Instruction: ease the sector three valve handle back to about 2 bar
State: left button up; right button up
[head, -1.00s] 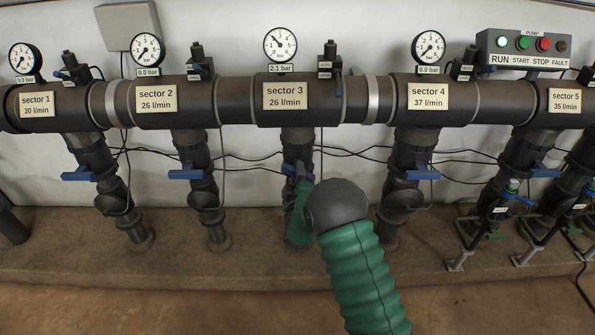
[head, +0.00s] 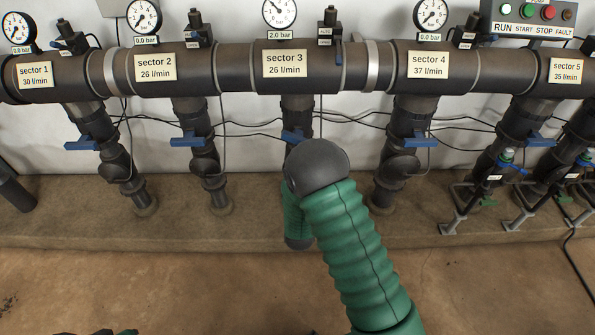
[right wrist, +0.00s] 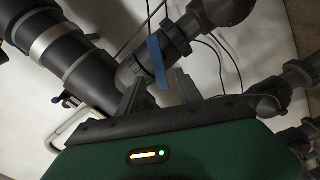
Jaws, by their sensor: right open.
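The blue sector three valve handle (head: 296,136) sits on the pipe below the sector 3 label (head: 285,64), partly hidden by my right arm. The sector 3 gauge (head: 279,12) is cut off by the top edge; its readout (head: 280,35) shows 2.0 bar. In the right wrist view my right gripper (right wrist: 160,88) is open, its two fingers apart. A blue handle (right wrist: 158,62) stands just past and between the fingertips; whether they touch it I cannot tell. In the head view my right gripper is hidden behind my arm. My left gripper does not clearly show.
Similar blue handles hang under sector 2 (head: 187,140) and sector 4 (head: 420,142) at either side. A pump panel (head: 533,18) is at the upper right. Thin dark cables run behind the pipes. The floor in front is mostly clear.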

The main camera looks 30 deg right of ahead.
jog(key=p+v, duration=0.1)
jog(key=v, duration=0.6)
jog(key=shift+f, duration=0.1)
dwell(2.6)
